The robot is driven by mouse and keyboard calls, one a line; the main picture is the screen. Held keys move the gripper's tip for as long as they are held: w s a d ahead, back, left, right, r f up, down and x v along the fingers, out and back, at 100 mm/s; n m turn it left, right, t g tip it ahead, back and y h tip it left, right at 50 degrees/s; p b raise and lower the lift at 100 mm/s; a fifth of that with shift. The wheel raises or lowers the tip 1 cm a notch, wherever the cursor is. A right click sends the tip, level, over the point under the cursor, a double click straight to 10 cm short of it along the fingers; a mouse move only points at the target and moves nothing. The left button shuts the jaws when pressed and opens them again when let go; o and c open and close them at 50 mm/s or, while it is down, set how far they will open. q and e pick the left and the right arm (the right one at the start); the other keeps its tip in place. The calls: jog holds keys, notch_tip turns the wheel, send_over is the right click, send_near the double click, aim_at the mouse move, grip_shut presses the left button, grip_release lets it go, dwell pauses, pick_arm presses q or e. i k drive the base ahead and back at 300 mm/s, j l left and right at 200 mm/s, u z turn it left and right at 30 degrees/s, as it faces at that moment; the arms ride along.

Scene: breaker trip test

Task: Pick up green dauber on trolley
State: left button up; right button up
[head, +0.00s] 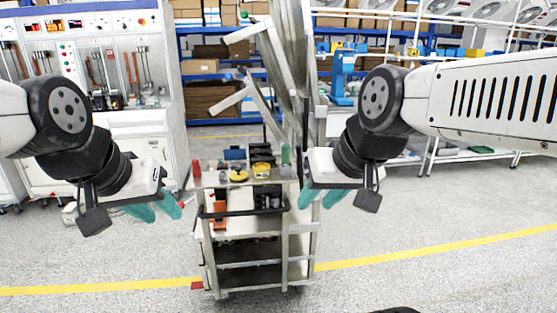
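A small green upright object (285,154), which looks like the green dauber, stands at the right rear of the trolley's top shelf. The trolley (250,212) stands upright in the middle of the head view. My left gripper (157,208) is left of the trolley, with its teal fingers apart and nothing between them. My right gripper (320,197) is at the trolley's right side in the picture, below and right of the green object and apart from it. Its teal fingers are also spread and empty.
The trolley top also holds a red object (196,170), yellow round items (261,170) and a blue item (234,154). Grey metal strips (285,60) rise behind it. A test cabinet (115,75) stands at the left. The floor around the trolley is clear.

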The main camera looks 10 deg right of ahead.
aim_at(285, 149)
jog(key=i+j, duration=0.1)
jog(key=i, duration=0.8)
jog(key=l+z, duration=0.05)
